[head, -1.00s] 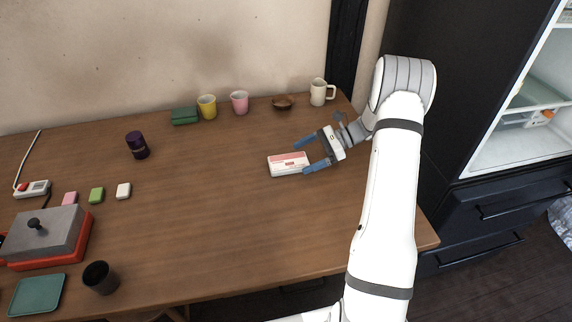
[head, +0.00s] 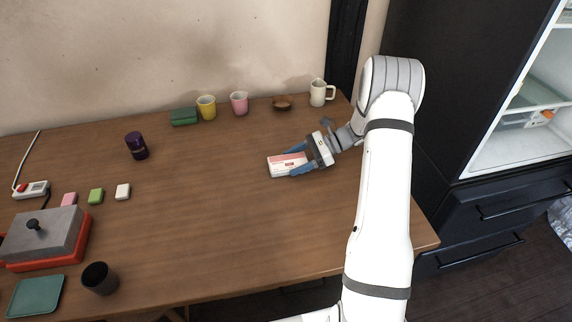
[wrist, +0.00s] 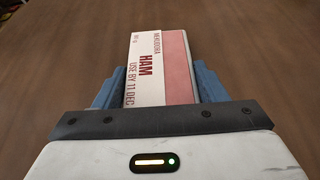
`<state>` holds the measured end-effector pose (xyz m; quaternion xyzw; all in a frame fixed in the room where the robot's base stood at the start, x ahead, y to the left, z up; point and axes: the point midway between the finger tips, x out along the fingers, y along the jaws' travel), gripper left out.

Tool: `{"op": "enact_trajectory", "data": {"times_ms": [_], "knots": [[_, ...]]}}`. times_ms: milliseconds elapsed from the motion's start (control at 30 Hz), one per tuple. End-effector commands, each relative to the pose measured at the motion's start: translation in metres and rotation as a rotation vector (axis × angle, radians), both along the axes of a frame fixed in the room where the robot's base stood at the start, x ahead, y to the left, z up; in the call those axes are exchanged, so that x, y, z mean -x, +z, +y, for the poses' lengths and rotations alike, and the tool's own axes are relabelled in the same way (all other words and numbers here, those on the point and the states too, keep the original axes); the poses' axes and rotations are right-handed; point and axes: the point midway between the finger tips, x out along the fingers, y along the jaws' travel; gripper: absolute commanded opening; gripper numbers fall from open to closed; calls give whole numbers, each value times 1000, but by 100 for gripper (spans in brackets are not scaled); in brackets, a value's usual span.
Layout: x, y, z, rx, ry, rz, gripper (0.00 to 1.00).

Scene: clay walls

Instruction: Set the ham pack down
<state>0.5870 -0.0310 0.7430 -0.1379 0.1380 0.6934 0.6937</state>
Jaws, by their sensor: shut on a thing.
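The ham pack (head: 280,165) is a flat white and pink box at the right part of the wooden table (head: 215,215). It appears to lie flat on the table top. My gripper (head: 294,164) has its blue fingers on either side of the pack and is shut on it. In the wrist view the ham pack (wrist: 158,65) reaches forward from between the two fingers, with its HAM label facing up. The near end of the pack is hidden behind my gripper's body.
A brown bowl (head: 282,103), a white mug (head: 319,93), a pink cup (head: 239,103) and a yellow cup (head: 207,107) stand along the back. A dark purple jar (head: 137,146) is further left. The table around the pack is clear. An open fridge (head: 520,120) stands at right.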

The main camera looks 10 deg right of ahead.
Motion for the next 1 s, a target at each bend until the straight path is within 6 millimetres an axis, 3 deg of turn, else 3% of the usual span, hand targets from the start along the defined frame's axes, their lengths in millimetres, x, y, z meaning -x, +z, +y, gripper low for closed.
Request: {"op": "enact_trajectory", "data": {"times_ms": [100,367,800,1000], "knots": [[0,0,0,0,0,0,38],[0,8,0,1,1,-3,38],[0,88,1,0,1,-3,38],[0,101,2,0,-6,0,38]]}}
